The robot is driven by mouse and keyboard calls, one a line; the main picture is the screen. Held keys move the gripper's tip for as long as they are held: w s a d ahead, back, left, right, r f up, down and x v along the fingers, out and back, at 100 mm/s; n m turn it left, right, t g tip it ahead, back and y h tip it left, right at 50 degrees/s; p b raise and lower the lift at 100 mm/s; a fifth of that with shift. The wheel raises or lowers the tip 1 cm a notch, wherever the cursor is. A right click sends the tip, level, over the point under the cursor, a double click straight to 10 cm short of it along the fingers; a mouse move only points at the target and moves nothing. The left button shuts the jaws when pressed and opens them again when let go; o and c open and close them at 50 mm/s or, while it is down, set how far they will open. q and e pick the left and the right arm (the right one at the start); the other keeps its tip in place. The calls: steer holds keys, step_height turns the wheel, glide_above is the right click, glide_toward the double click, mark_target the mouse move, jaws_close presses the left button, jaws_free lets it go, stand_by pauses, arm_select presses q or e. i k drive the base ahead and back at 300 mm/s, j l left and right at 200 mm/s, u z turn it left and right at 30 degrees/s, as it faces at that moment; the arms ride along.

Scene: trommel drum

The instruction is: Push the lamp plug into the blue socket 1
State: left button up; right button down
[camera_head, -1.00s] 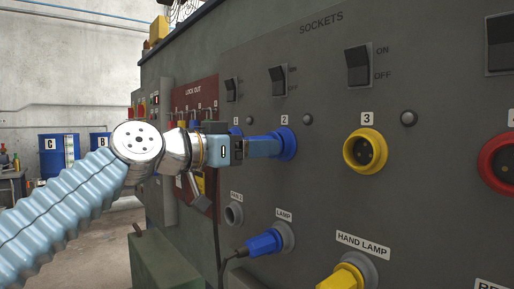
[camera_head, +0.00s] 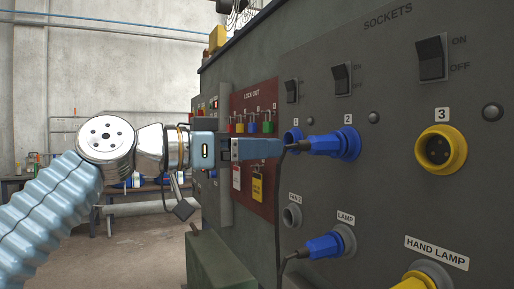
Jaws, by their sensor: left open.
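The lamp plug (camera_head: 323,246) is blue with a black cable and sits in the grey holder labelled LAMP, low on the panel. The blue socket 1 (camera_head: 291,136) is partly hidden behind my left gripper and the cable of another blue plug (camera_head: 327,144). That other plug sits in blue socket 2 (camera_head: 350,143). My left gripper (camera_head: 280,148) is open, with its light blue fingers pointing right in front of the panel, above and left of the lamp plug. Its fingertips show close to the socket 2 plug's cable; contact cannot be told. My right gripper is not in view.
The grey holder left of LAMP (camera_head: 291,216) is empty. Yellow socket 3 (camera_head: 439,150) is empty. A yellow plug (camera_head: 414,282) sits in the HAND LAMP holder. A red lock-out board (camera_head: 254,110) with padlocks is behind my gripper. A green box (camera_head: 217,262) stands below.

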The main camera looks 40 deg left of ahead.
mark_target(331, 245)
steer(key=k+j, duration=0.3)
steer(key=k, duration=0.15)
steer(key=k+j, duration=0.25)
steer(key=k, duration=0.2)
